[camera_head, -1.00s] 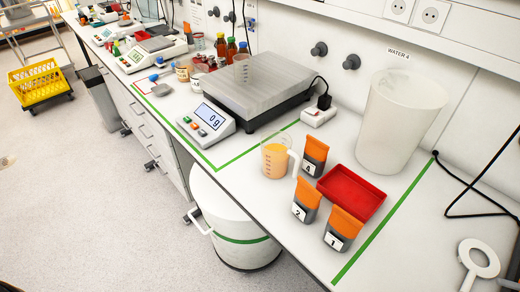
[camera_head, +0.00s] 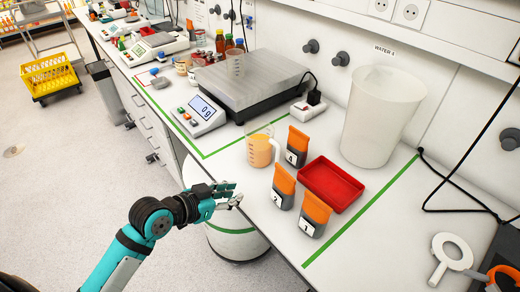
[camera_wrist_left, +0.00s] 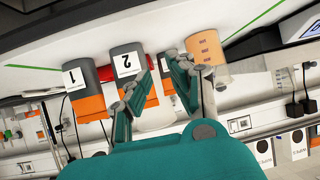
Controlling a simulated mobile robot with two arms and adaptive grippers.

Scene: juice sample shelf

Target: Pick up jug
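My right gripper is not in view.
Orange-topped packs labelled 1 (camera_head: 314,214), 2 (camera_head: 283,187) and 4 (camera_head: 297,146) stand close right of the jug, by a red tray (camera_head: 331,185). A scale (camera_head: 250,84) is behind. A large white container (camera_head: 384,115) stands at the wall.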

